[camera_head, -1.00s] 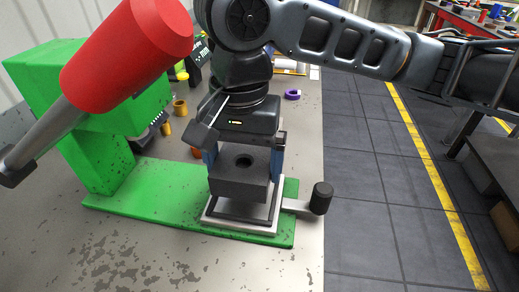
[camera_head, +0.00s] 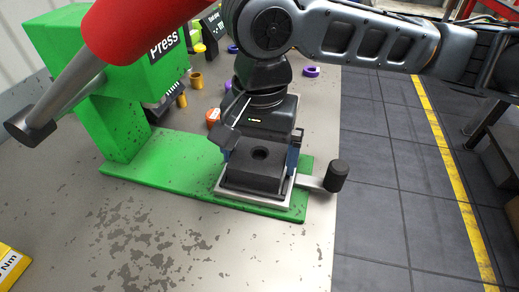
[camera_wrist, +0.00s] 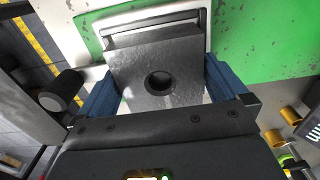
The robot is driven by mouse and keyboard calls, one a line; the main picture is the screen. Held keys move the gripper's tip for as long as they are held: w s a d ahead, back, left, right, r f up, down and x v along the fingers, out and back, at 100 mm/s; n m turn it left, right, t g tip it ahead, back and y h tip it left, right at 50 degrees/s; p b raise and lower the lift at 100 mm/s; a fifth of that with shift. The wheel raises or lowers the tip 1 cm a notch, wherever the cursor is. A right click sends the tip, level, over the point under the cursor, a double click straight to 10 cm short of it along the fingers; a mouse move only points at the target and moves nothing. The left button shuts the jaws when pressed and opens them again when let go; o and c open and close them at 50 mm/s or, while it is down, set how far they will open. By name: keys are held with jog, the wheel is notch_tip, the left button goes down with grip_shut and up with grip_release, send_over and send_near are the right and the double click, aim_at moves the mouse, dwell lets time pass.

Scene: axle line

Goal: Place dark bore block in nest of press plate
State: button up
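The dark bore block (camera_head: 255,178) is a dark grey block with a round hole in its top. It sits upright and low within the pale-rimmed nest of the press plate (camera_head: 221,192); I cannot tell whether its underside is fully seated. My gripper (camera_head: 261,157) points down over it, with blue fingers on either side. In the wrist view the block (camera_wrist: 182,67) fills the space between the fingers, and my gripper (camera_wrist: 163,85) appears shut on it. The block's lower sides are partly hidden by the fingers.
The green press (camera_head: 115,130) with its red-gripped lever (camera_head: 125,30) stands left of the nest. A black knob (camera_head: 338,175) sticks out to the right. Gold and purple rings lie behind. A yellow box (camera_head: 10,268) is at the lower left; the front table is clear.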

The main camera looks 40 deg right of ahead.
aim_at(260, 159)
jog(key=shift+r, duration=0.15)
notch_tip(260, 159, up, 12)
jog(key=p, duration=0.1)
dwell(0.4)
